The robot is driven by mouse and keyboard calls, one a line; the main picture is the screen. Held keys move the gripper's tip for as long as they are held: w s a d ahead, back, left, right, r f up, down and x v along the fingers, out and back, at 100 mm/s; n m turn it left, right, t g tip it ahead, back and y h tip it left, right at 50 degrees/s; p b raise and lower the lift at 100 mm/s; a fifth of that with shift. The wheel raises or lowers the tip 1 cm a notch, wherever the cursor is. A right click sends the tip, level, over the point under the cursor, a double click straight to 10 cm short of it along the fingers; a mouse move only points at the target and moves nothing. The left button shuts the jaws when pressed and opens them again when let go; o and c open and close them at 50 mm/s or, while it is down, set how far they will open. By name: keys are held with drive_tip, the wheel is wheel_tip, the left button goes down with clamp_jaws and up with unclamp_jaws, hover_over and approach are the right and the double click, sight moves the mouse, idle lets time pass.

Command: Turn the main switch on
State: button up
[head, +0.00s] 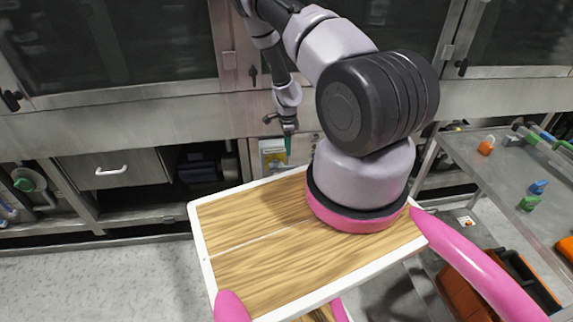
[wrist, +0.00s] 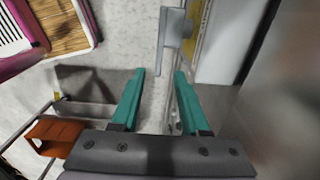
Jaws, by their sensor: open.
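The switch appears as a grey lever-like part (wrist: 176,30) at the top middle of the wrist view, in front of a yellow panel (wrist: 200,28). The yellow panel also shows in the head view (head: 272,151), low on the washer front. My gripper (wrist: 160,75) has two teal fingers, open and empty. The grey part lies just past the fingertips, roughly in line with the gap; I cannot tell whether they touch. In the head view my gripper (head: 288,146) is beside the yellow panel, and the switch itself is not clear there.
A drawer with a white handle (head: 112,171) and an open shelf are left of the panel. A metal cart (head: 470,160) with small coloured parts stands at the right. An orange-brown bin (wrist: 55,132) shows at the wrist view's lower left. Grey floor (head: 110,275) is clear at the left.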

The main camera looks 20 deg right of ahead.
sight(284, 166)
wheel_tip(284, 166, down, 10)
idle(0.4)
clamp_jaws()
idle(1.3)
